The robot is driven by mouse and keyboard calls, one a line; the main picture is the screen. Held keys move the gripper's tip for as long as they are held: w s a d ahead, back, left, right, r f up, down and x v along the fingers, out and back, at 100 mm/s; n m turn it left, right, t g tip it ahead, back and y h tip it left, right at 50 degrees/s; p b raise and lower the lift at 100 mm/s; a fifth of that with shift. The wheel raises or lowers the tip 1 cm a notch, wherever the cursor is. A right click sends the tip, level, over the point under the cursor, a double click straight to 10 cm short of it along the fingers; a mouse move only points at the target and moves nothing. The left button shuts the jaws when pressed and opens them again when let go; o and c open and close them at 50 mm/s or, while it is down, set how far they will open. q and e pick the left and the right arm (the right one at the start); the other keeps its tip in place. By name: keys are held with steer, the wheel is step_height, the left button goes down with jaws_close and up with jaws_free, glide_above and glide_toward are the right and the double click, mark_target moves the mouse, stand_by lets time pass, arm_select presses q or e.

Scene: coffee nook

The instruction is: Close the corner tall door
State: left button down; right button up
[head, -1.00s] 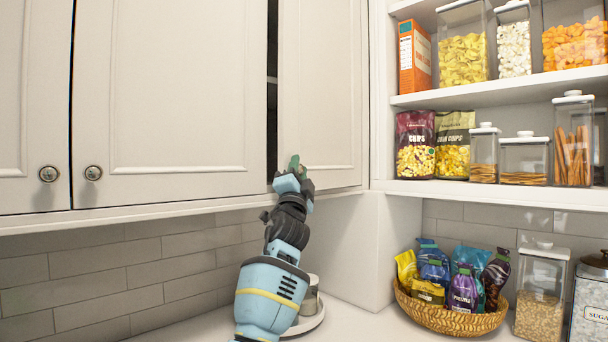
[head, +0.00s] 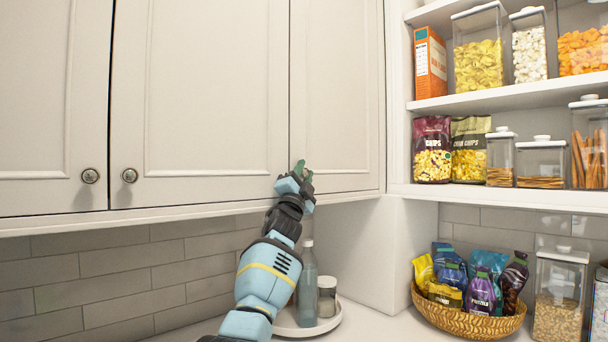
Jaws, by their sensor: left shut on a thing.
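The corner tall door (head: 340,85) is the narrow cream panel at the right end of the upper cabinets. It now looks flush with the wide door (head: 215,85) beside it, and only a thin dark seam shows between them. My left gripper (head: 301,171) is at the door's lower left corner, with its green fingertips against the front. It is shut on the door's handle, which the fingers hide. My right gripper is not in view.
Below, a round tray (head: 318,327) on the counter holds a glass bottle (head: 308,285) and a jar (head: 327,297) just right of my left arm. A snack basket (head: 470,322) and open shelves (head: 500,98) stand to the right.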

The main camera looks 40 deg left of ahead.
arm_select(q)
steer(key=shift+s+a+r, duration=0.25)
steer(key=shift+r, duration=0.15)
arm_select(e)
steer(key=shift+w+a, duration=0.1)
arm_select(q)
steer(key=c, duration=1.4)
jaws_free()
steer(key=shift+o, duration=1.1)
steer(key=shift+w+a+f, duration=0.1)
steer(key=shift+o, duration=0.3)
steer(key=shift+f, duration=0.15)
steer(key=shift+f, duration=0.1)
steer(key=shift+d+p+v, duration=0.15)
steer(key=shift+p+v, duration=0.5)
steer(key=shift+v, duration=1.2)
steer(key=shift+d+p+v, duration=0.15)
steer(key=shift+p+v, duration=0.5)
steer(key=shift+v, duration=1.25)
steer(key=shift+w, duration=0.1)
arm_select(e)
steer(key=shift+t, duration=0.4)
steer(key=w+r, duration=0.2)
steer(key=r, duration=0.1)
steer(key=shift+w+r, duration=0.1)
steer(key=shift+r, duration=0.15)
